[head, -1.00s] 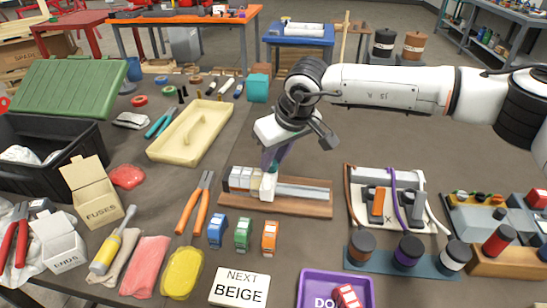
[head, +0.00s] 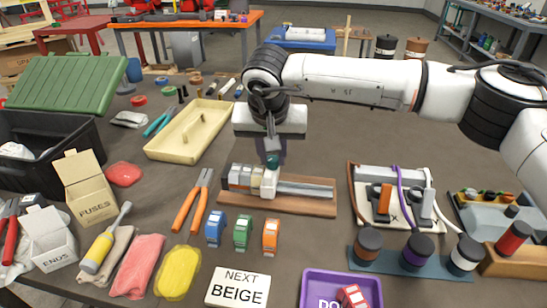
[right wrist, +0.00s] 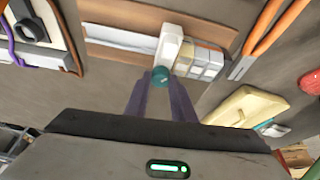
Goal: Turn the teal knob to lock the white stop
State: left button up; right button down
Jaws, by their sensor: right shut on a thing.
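The white stop (head: 269,184) stands on a grey rail (head: 305,190) fixed to a wooden board (head: 300,207). The teal knob (head: 272,160) is on the stop's upper part; it also shows in the right wrist view (right wrist: 160,75). My right gripper (right wrist: 161,82) has its purple fingers closed on the teal knob, one on each side. In the head view the right gripper (head: 272,155) comes down from above, nearly upright. Several grey and beige blocks (head: 245,177) sit on the rail directly left of the stop. My left gripper is not in view.
Blue, green and orange terminal blocks (head: 242,233) stand in front of the board, with a card reading "NEXT BEIGE" (head: 238,288). Orange pliers (head: 192,202) lie left. A cable panel (head: 390,215) stands right. A purple tray (head: 314,292) is at the front.

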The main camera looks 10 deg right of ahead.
jog(key=m+h, duration=0.1)
jog(key=m, duration=0.1)
jog(key=shift+a+m, duration=0.2)
jog(key=shift+m, duration=0.2)
jog(key=m, duration=0.1)
jog(key=m+g+h+p, duration=0.1)
jog(key=m, duration=0.1)
jog(key=shift+w+r+m+g, duration=0.1)
jog(key=shift+m+g, duration=0.2)
jog(key=m, duration=0.2)
jog(key=shift+w+a+m+g+h+p, duration=0.1)
jog(key=shift+m+g+h+p, duration=0.2)
jog(key=shift+g+p, duration=0.1)
jog(key=shift+m, duration=0.4)
jog(key=c, duration=1.5)
grip_release()
jog(key=v, duration=1)
jog(key=shift+w+a+r, duration=0.1)
jog(key=shift+w+a, duration=0.05)
